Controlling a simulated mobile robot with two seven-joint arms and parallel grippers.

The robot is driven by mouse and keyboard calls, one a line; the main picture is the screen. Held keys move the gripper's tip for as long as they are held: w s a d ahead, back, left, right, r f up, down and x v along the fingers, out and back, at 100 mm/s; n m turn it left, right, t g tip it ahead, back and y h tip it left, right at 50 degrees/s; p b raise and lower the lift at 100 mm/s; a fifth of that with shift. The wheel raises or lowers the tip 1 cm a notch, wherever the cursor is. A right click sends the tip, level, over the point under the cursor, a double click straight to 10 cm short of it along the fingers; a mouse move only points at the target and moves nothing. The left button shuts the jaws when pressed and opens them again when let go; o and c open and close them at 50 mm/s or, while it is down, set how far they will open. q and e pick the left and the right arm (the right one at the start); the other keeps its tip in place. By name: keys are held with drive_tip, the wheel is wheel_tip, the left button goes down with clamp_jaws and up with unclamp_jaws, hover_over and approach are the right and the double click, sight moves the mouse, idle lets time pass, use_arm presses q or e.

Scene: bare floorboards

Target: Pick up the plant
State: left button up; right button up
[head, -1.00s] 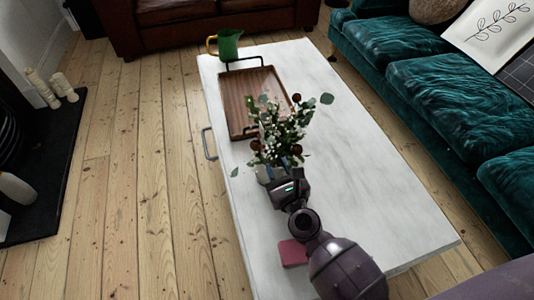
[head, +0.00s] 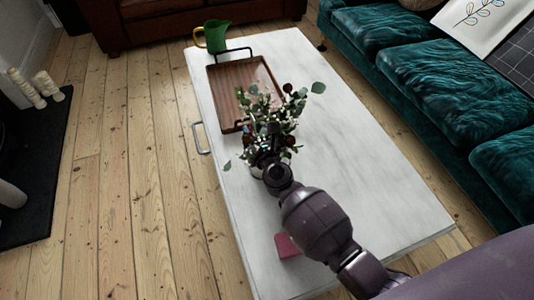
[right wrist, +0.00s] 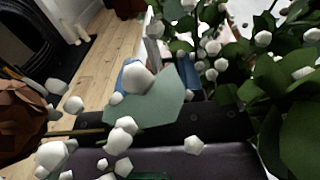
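The plant (head: 285,113) is a bunch of green leaves, white berries and a few brown blooms in a pale vase, standing on the white table (head: 370,170). My right gripper (head: 268,148) is at the near side of the plant, over the vase and against the lower foliage. Its fingers are hidden by leaves and by my wrist. I cannot see whether the fingers touch the vase. My left gripper is out of view.
A wooden tray (head: 226,88) with dark handles lies just behind the plant. A green pitcher (head: 214,38) stands at the far end. A pink item (head: 287,246) lies near my right arm. A teal sofa (head: 420,75) lies to the right; the table's right half is clear.

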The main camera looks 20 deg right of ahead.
drive_tip(key=shift+w, duration=0.8)
clamp_jaws()
idle(0.8)
drive_tip(key=shift+r, duration=0.15)
